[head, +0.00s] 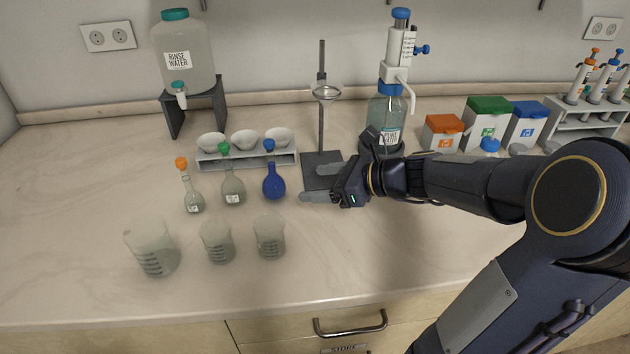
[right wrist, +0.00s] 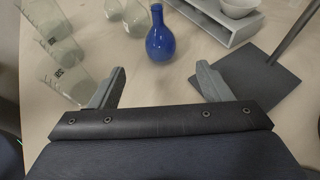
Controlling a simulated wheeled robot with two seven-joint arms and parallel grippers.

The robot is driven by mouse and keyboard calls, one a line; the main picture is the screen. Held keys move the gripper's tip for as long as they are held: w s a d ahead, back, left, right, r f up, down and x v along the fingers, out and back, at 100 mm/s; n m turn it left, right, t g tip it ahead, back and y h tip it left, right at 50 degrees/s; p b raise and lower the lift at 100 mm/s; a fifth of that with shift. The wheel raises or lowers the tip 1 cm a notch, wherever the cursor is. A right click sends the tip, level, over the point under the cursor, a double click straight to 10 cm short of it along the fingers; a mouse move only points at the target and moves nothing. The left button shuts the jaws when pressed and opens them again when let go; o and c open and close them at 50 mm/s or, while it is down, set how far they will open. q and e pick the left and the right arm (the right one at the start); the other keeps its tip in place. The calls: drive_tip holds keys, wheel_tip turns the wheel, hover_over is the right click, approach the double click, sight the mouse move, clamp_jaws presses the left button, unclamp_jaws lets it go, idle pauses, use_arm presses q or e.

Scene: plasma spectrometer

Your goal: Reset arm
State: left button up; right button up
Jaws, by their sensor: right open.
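My right gripper (head: 312,183) comes in from the right in the head view and hovers over the counter, beside the stand's dark base. Its two fingers are apart and nothing is between them; they also show spread in the right wrist view (right wrist: 160,88). A blue flask (head: 274,186) with a blue stopper stands just left of the fingertips. In the right wrist view the blue flask (right wrist: 160,42) is ahead of the open fingers and apart from them. My left gripper is not in view.
Two clear flasks (head: 233,192) and three beakers (head: 217,242) stand left. A stand (head: 321,120), bowl rack (head: 247,160), rinse water tank (head: 186,60) and pure water dispenser (head: 387,105) are behind. Coloured boxes (head: 487,122) stand at right.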

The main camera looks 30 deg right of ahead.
idle(0.3)
drive_tip(key=s+a+r+n+g+p, duration=0.5)
drive_tip(key=s+a+n, duration=0.55)
drive_tip(key=n, duration=0.45)
drive_tip(key=s+f+n+h+p, duration=0.1)
drive_tip(key=s+n+h+p, duration=0.2)
drive_tip(key=s+n, duration=0.6)
drive_tip(key=n, duration=0.3)
drive_tip(key=shift+a+f+g+h+p, duration=0.25)
drive_tip(key=shift+f+g+h+p, duration=0.05)
drive_tip(key=shift+p, duration=0.05)
